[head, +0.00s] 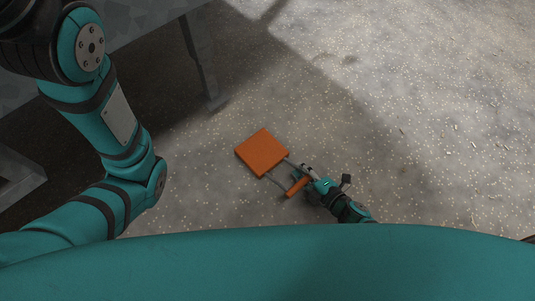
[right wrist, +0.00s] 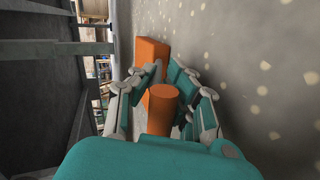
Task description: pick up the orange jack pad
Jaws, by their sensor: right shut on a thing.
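The orange jack pad (head: 262,152) is a flat square slab with a grey wire bail and an orange grip bar (head: 297,187) at its lower right in the head view. My right gripper (head: 308,177) is shut on this grip bar. In the right wrist view the bar's round end (right wrist: 163,91) sits between the fingers of my right gripper (right wrist: 166,82), with the slab (right wrist: 152,52) beyond. The slab lies flat, at or close to the ground; I cannot tell whether it touches. My left arm shows at the left, but its gripper is out of view.
The speckled concrete ground (head: 420,110) is open to the right and beyond the pad. A grey trailer edge with a support leg (head: 203,65) stands at the upper left, casting shadow. A grey metal frame piece (head: 20,175) is at the left edge.

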